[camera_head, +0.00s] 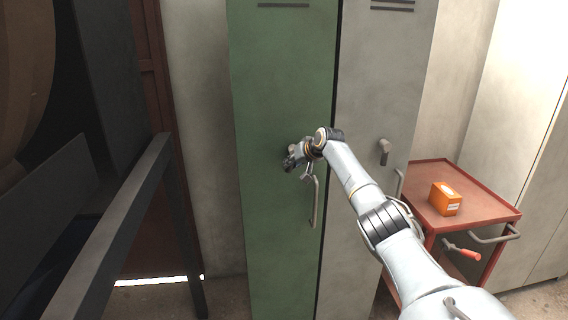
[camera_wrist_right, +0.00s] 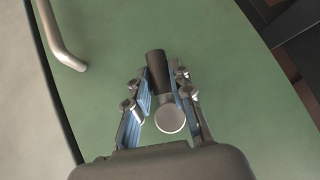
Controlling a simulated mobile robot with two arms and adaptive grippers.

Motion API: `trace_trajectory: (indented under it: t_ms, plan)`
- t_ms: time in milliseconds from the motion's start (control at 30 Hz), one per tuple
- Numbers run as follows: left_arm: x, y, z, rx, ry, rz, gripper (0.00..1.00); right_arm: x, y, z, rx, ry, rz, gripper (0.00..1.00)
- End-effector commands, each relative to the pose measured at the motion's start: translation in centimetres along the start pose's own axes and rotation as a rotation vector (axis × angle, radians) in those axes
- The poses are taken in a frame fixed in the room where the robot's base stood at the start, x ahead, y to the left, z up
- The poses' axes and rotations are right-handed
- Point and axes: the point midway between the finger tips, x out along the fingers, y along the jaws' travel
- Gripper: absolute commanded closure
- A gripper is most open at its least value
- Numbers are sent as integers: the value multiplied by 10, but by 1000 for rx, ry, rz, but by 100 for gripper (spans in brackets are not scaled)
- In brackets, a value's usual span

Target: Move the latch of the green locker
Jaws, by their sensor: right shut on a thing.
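The green locker (camera_head: 275,80) stands upright in the middle of the head view, its door closed. My right gripper (camera_head: 291,163) is at the locker door, just above and left of its bar handle (camera_head: 314,203). In the right wrist view the latch (camera_wrist_right: 157,65) shows as a dark lever with a round metal knob (camera_wrist_right: 170,118). It lies between the two fingers of my right gripper (camera_wrist_right: 165,90), which is shut on it. In the head view the gripper mostly hides the latch. My left gripper is not in view.
A grey locker (camera_head: 375,75) with its own latch (camera_head: 384,150) adjoins on the right. A red cart (camera_head: 425,206) holds an orange box (camera_head: 445,199); a red-handled tool (camera_head: 462,252) is at its side. A dark metal rail (camera_head: 115,225) stands on the left.

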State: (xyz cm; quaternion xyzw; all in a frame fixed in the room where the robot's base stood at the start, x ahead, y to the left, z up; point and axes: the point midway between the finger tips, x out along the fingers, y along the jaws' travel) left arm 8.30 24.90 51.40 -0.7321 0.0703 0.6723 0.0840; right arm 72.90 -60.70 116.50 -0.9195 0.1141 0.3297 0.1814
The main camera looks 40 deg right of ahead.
Motion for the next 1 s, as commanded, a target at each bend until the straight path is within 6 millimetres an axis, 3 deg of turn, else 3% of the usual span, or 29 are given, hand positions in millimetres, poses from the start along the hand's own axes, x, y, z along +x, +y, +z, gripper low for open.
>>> trace_trajectory:
  t_ms: [33,333,1000]
  plan:
    - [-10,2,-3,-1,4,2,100,-4,-2,-5,-29,-5,22,100]
    - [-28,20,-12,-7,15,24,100,-4,5,-5,-149,-35,143,100]
    - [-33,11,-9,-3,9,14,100,-4,10,-5,-200,-43,198,100]
